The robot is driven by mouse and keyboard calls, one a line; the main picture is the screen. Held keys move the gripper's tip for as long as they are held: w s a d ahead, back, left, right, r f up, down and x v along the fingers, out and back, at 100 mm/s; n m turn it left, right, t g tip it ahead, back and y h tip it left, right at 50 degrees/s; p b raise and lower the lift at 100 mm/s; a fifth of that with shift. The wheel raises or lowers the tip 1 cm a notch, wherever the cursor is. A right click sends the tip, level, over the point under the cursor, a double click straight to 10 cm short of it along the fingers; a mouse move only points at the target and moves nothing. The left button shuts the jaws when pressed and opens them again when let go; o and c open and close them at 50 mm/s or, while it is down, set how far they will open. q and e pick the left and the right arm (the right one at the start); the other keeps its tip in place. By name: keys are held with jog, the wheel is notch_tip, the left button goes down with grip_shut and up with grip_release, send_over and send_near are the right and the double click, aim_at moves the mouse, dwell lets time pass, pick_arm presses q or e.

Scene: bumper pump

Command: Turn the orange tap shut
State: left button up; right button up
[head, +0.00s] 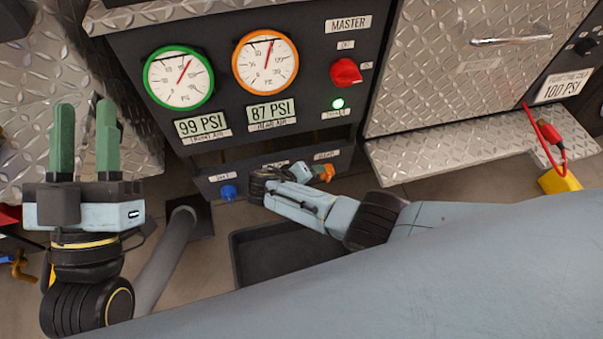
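The orange-ringed gauge (265,62) has a display reading 87 PSI (271,112). My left gripper (85,112) is at the far left, its green fingers pointing up, apart and empty, away from the taps.
A blue tap (228,192) is left of my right wrist. A green-ringed gauge (178,78) has a display reading 99 PSI. The red master knob (345,72) has a lit green lamp (338,103) below. A dark tray (275,262) lies on the floor. A red cable clamp (548,132) hangs at the right.

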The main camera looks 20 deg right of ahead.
pick_arm(q)
jog(key=f+g, duration=0.1)
jog(key=f, duration=0.1)
jog(key=w+f+g+p, duration=0.1)
jog(key=g, duration=0.1)
jog(key=w+f+g+y, duration=0.1)
jog(key=f, duration=0.1)
jog(key=shift+a+f, duration=0.15)
jog(key=shift+f, duration=0.15)
pick_arm(e)
jog(key=v, duration=0.3)
jog(key=shift+s+a+r, duration=0.15)
jog(key=shift+a+r, duration=0.1)
jog(key=shift+a, duration=0.05)
pick_arm(q)
jog(key=shift+y, duration=0.3)
pick_arm(e)
jog(key=shift+s, duration=0.1)
